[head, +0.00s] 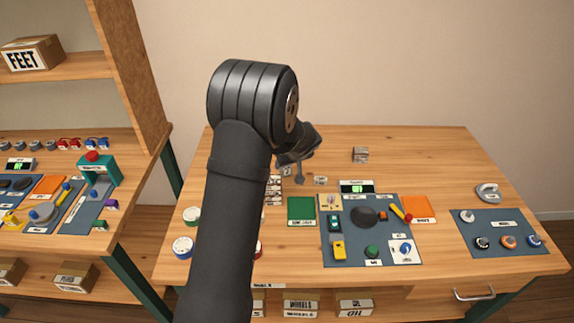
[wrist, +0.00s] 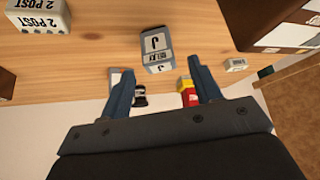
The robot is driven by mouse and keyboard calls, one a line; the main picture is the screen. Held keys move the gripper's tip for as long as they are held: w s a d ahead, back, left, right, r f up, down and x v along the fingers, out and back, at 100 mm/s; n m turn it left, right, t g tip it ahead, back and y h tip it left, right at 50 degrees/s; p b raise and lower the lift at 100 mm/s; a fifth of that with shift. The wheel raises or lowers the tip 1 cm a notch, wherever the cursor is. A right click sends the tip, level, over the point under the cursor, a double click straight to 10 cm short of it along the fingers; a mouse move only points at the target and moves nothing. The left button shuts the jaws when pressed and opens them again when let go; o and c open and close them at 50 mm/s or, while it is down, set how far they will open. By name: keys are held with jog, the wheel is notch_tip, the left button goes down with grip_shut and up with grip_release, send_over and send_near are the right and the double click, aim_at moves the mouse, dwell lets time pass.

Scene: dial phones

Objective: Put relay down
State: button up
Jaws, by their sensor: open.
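In the wrist view, my gripper (wrist: 162,90) is open, its two blue-grey fingers apart with nothing held between them. A small grey block marked J (wrist: 157,50) rests on the wooden tabletop just beyond the fingertips, apart from both fingers. Its smaller lettering is too blurred to read surely, so I cannot tell for certain that it is the relay. In the head view, my gripper (head: 299,175) is small, partly behind my arm, and low over the back left of the table (head: 430,150).
A block marked 2 POST (wrist: 38,15) lies at the wrist view's upper left. A small pale block (wrist: 235,65) is at the right. A dark item (wrist: 140,96) and a red-yellow item (wrist: 188,92) show near the fingers. A green mat (head: 302,210) and a blue-grey panel (head: 345,256) lie further forward.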

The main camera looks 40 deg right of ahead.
jog(key=v, duration=0.8)
jog(key=shift+s+a+r, duration=0.15)
jog(key=shift+r, duration=0.2)
jog(key=shift+f, duration=0.1)
jog(key=x, duration=1.2)
jog(key=shift+r, duration=1.55)
